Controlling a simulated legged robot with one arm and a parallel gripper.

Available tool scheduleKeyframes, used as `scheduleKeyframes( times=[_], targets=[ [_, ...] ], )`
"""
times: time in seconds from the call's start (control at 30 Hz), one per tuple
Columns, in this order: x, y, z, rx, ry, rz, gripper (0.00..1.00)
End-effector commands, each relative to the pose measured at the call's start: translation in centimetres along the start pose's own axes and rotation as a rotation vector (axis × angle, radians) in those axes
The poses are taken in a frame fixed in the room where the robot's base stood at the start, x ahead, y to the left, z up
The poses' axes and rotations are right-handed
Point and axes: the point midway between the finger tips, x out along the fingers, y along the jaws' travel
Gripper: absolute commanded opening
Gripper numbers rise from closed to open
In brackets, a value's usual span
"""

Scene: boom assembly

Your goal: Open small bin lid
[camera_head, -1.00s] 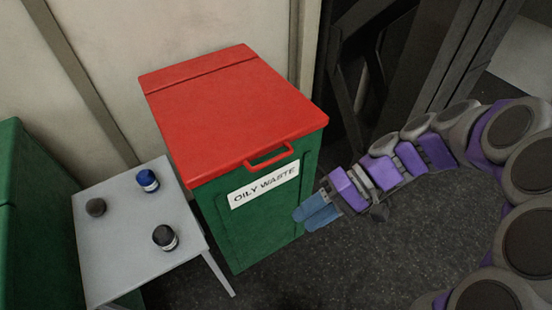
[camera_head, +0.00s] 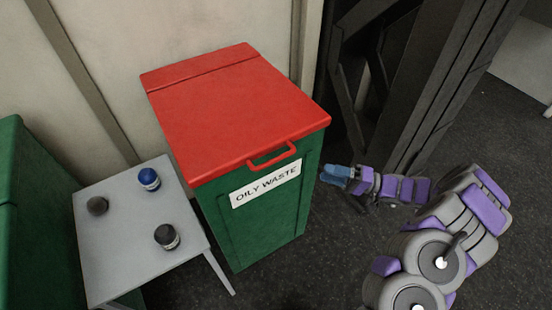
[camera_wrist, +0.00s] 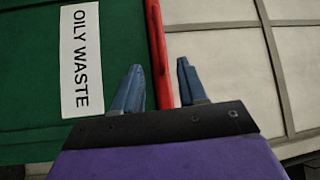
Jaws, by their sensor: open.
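The small bin (camera_head: 262,220) is a green box labelled "OILY WASTE". Its red lid (camera_head: 235,110) lies shut on top, with a red handle (camera_head: 272,155) at the front edge. My gripper (camera_head: 335,175) is beside the bin's right side, apart from the handle in the head view. The red lid edge (camera_wrist: 157,50) lies ahead between the fingertips, and the label (camera_wrist: 80,60) is to the left. The handle cannot be made out clearly in the wrist view.
A grey table (camera_head: 125,235) left of the bin holds a blue-topped jar (camera_head: 149,180), a black-topped jar (camera_head: 166,237) and a dark round object (camera_head: 97,206). A larger green container (camera_head: 30,230) stands at the far left. Dark metal framework (camera_head: 390,90) rises behind my arm.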

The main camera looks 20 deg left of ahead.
Motion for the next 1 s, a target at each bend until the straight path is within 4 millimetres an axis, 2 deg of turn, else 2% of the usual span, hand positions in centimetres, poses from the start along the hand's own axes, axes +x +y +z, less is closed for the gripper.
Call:
scheduleKeyframes(
  times=[0.13, 0.27, 0.8, 1.0],
  targets=[
    [-0.1, 0.5, -0.3, -0.007, 0.017, -0.006, 0.42],
    [1.5, 0.5, -0.2, -0.007, 0.014, -0.007, 0.42],
    [12.0, 0.5, -0.3, -0.007, 0.013, -0.004, 0.42],
    [15.2, 0.5, -0.4, -0.005, 0.013, -0.005, 0.42]
  ],
)
